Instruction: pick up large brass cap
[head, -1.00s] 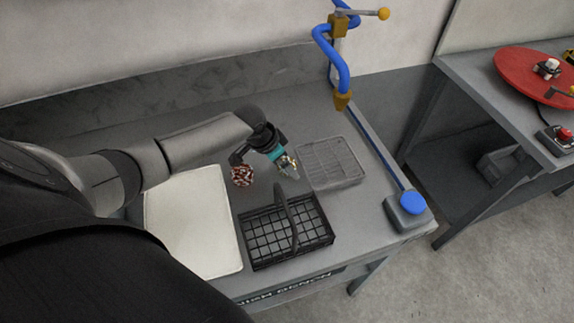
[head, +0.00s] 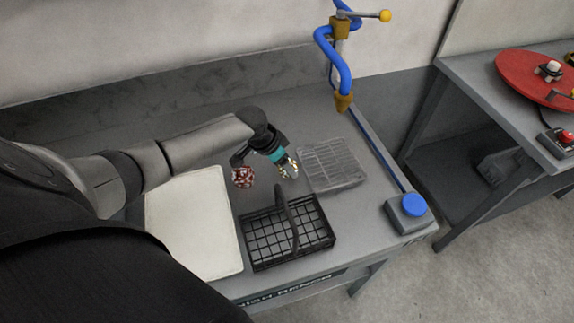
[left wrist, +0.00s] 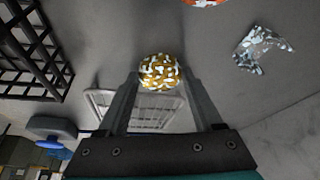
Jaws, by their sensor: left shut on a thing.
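My left gripper (head: 286,168) reaches over the bench from the left. In the left wrist view (left wrist: 162,82) its two fingers are shut on a rounded, mottled gold-and-white piece, which I take to be the large brass cap (left wrist: 160,72). In the head view the cap is small and partly hidden at the fingertips, between the black basket and the grey wire tray. I cannot tell how far above the bench it is. My right gripper is not in view.
A red-and-white mottled ball (head: 243,177) is left of the gripper. A black handled basket (head: 330,240) stands in front, a grey wire tray (head: 335,165) right, a white board (head: 190,225) left. A crumpled silvery piece (left wrist: 263,48) shows in the left wrist view.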

